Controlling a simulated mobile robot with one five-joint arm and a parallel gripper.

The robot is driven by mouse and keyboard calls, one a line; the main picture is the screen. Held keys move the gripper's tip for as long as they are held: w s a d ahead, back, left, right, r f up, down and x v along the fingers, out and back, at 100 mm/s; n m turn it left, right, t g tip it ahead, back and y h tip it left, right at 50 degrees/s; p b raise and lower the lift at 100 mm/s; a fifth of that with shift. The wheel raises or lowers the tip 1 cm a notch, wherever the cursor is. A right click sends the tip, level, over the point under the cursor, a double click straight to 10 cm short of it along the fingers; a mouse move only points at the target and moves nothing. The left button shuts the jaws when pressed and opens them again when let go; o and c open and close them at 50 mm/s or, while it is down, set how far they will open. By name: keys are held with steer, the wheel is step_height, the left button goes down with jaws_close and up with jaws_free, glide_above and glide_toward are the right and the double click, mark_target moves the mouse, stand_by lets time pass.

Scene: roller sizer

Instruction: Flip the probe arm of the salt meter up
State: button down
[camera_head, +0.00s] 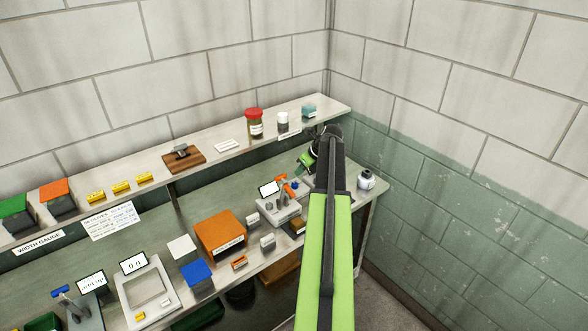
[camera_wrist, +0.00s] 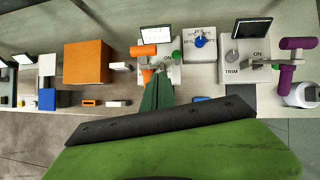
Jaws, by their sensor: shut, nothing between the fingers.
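Two meters with tilted screens show in the wrist view, and I cannot read which is the salt meter. One meter (camera_wrist: 157,33) has an orange cylinder (camera_wrist: 143,50), a lower orange piece (camera_wrist: 147,75) and a green knob (camera_wrist: 177,55). The other meter (camera_wrist: 252,27) has a dark dial marked TRIM and a purple arm (camera_wrist: 298,43). In the head view the orange-fitted meter (camera_head: 268,189) stands on the lower bench, and my arm hides the purple one. My gripper (camera_wrist: 159,76) is shut and empty, its dark green fingers beside the lower orange piece; contact is unclear.
A pale block with a blue knob (camera_wrist: 199,40) stands between the meters. An orange box (camera_head: 219,235) is to the left. A white round pot (camera_head: 366,181) sits at the bench's right end. Jars (camera_head: 254,125) stand on the upper shelf (camera_head: 222,158). Walls close the right corner.

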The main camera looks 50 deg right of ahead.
steer(key=w+p+v, duration=0.1)
steer(key=p+v, duration=0.4)
steer(key=v, duration=0.2)
steer(key=shift+r, duration=0.4)
steer(key=shift+s+d, duration=0.1)
steer(key=shift+s, duration=0.1)
